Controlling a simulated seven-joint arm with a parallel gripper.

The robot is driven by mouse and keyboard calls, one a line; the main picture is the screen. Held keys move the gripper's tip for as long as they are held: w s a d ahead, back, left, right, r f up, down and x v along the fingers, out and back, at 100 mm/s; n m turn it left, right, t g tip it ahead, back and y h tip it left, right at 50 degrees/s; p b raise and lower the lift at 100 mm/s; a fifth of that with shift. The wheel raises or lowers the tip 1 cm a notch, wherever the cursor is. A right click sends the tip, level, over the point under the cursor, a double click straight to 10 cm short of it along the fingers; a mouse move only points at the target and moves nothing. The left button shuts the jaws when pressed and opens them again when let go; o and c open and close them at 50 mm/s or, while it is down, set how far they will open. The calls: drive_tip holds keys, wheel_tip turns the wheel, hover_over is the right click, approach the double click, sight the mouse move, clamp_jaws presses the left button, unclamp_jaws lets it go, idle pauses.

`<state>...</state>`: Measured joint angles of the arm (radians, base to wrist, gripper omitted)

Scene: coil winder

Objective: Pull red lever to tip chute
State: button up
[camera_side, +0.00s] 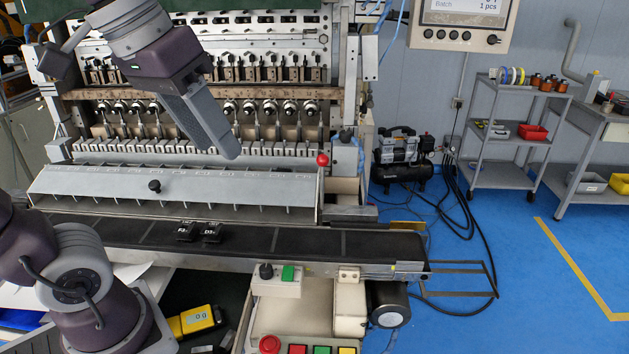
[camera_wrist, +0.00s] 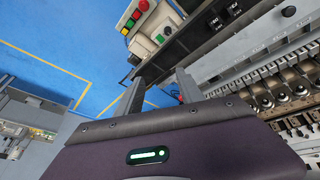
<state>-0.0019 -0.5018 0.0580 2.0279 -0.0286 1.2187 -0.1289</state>
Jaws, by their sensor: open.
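The red lever's ball knob (camera_side: 322,159) stands upright at the right end of the chute in the side view. A small red spot beside my right finger in the wrist view may be the same knob, but it is too small to tell. The chute (camera_side: 85,186) is a long grey sloped tray with a black knob (camera_side: 154,185) on its front; that knob also shows in the wrist view (camera_wrist: 288,11). My gripper (camera_side: 231,152) is above the chute, left of the lever and apart from it. In the wrist view my gripper (camera_wrist: 159,77) has its two fingers spread and empty.
A dark conveyor (camera_side: 300,241) runs in front of the chute, carrying two small black labelled blocks (camera_side: 198,232). The winder's row of spindles (camera_side: 215,107) stands behind the chute. A control box with coloured buttons (camera_side: 300,349) is at the front.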

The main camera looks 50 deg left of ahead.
drive_tip(key=w+a+r+n+g, duration=0.1)
drive_tip(key=w+a+n, duration=0.1)
drive_tip(key=w, duration=0.4)
drive_tip(key=w+a+r+n+g, duration=0.1)
drive_tip(key=w+r+n, duration=0.1)
drive_tip(key=w, duration=0.4)
drive_tip(key=n+g, duration=0.3)
drive_tip(key=n, duration=0.2)
hover_over(322, 185)
drive_tip(key=shift+y, duration=0.3)
drive_tip(key=f, duration=0.8)
drive_tip(key=shift+w+a, duration=0.25)
drive_tip(key=shift+w, duration=0.15)
wheel_tip(322, 185, down, 16)
drive_tip(key=shift+s, duration=0.15)
clamp_jaws()
drive_tip(key=shift+r, duration=0.1)
